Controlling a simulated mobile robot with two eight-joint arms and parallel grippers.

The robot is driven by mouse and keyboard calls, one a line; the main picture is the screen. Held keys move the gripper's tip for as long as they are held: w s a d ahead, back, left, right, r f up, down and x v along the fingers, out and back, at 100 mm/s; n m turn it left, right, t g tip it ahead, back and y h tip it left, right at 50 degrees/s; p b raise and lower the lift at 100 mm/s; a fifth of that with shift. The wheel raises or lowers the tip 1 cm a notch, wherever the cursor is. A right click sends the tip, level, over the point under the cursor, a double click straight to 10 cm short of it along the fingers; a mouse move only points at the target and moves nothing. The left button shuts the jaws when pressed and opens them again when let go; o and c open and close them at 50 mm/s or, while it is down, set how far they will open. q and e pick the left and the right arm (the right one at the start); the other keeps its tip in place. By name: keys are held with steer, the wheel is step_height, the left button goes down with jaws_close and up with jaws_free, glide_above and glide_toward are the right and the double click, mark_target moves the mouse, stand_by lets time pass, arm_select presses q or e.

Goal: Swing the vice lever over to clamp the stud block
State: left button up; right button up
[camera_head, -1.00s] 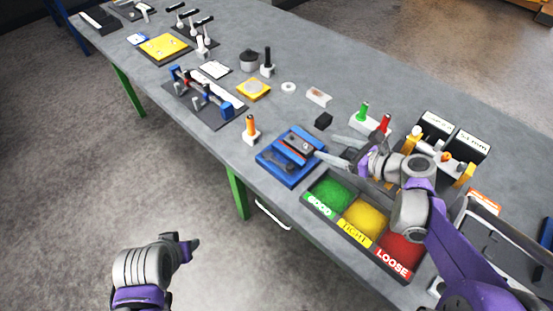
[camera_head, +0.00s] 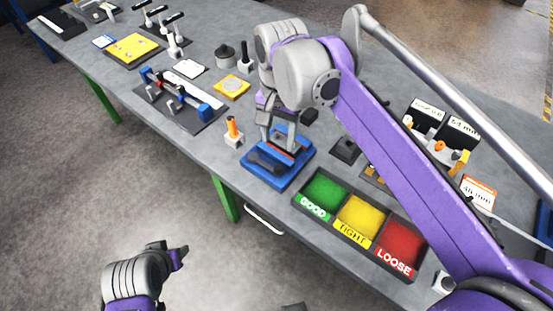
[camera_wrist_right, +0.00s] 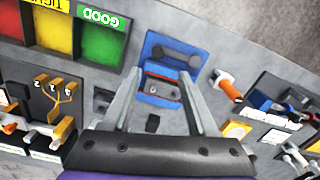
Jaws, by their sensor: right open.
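The blue vice (camera_head: 281,184) sits on the grey bench, left of the sorting tray; the right wrist view also shows the vice (camera_wrist_right: 151,43). A dark lever (camera_wrist_right: 175,54) with rounded ends lies across its blue base. Next to a red strip is a grey block with small holes (camera_wrist_right: 160,88), which looks like the stud block. My right gripper (camera_head: 277,147) is open and points down over the vice, its fingers (camera_wrist_right: 161,73) on either side of the block in the wrist view. Contact cannot be told. My left gripper (camera_head: 181,256) is off the bench front, its jaws too small to read.
The tray (camera_head: 348,238) with green, yellow and red compartments stands right of the vice. An orange-handled gauge (camera_head: 232,132) in a white block stands close on its left. A fixture with blue ends (camera_head: 205,112) is farther left. My right arm hides the bench behind.

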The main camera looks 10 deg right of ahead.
mark_target(278, 167)
step_height(278, 167, down, 10)
steer(key=shift+s+d+f+b, duration=0.1)
steer(key=shift+f+b, duration=0.1)
steer(key=shift+b, duration=0.2)
jaws_close()
stand_by(0.3)
stand_by(1.2)
